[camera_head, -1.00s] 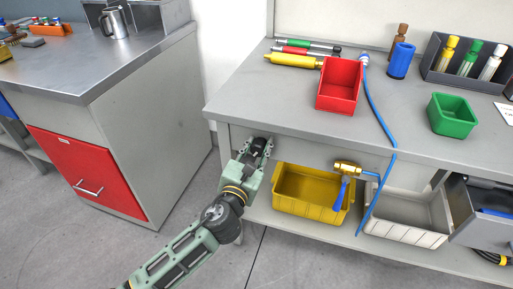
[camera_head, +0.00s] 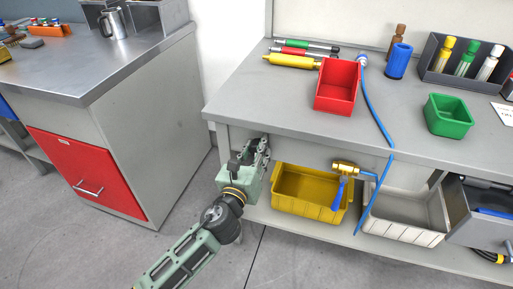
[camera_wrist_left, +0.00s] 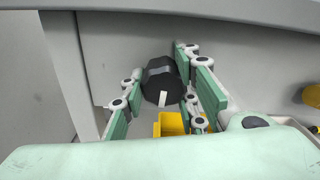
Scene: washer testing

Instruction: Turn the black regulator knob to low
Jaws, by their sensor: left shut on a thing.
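The black regulator knob (camera_wrist_left: 160,82) shows in the left wrist view on the grey panel under the bench top. It is round with a grip bar across it and a white mark that points roughly down in that view. My left gripper (camera_head: 258,149) is at the panel below the bench's left end, with its green-padded fingers on both sides of the knob, shut on it. In the head view the gripper hides the knob. No label for low can be read. My right gripper is not in view.
The bench top (camera_head: 270,105) overhangs the gripper. A yellow bin (camera_head: 312,205) sits just right of it on the lower shelf, with a brass valve (camera_head: 346,168) and blue hose (camera_head: 375,115) beyond. A cabinet with a red door (camera_head: 85,175) stands left, across open floor.

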